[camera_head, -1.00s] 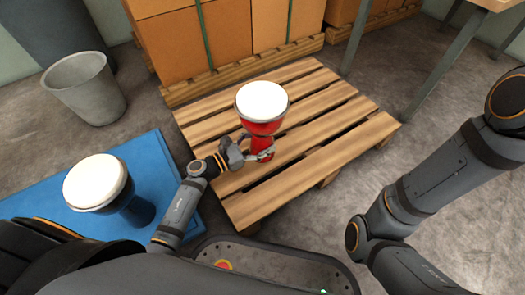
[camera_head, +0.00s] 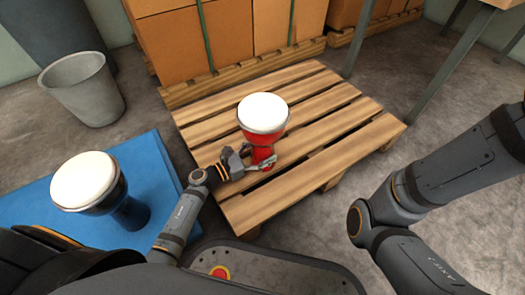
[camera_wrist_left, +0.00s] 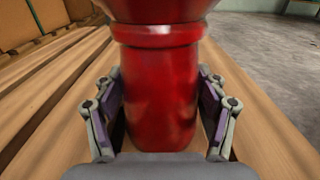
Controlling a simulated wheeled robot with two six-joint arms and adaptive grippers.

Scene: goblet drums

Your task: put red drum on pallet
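The red drum (camera_head: 264,128), a goblet shape with a white head, stands upright on the wooden pallet (camera_head: 330,112), near its front left part. My left gripper (camera_head: 257,164) is low at the drum's narrow red stem. In the left wrist view the stem (camera_wrist_left: 160,95) stands between the two fingers (camera_wrist_left: 160,112), one on each side, with narrow gaps showing, so the gripper looks open around it. The drum's head is out of that view. My right arm shows at the right of the head view; its gripper is out of view.
A black drum with a white head (camera_head: 84,181) stands on a blue mat (camera_head: 158,168) at the left. A grey bin (camera_head: 84,88) is behind it. Cardboard boxes (camera_head: 170,50) stand behind the pallet, and a table leg (camera_head: 450,65) is at the right.

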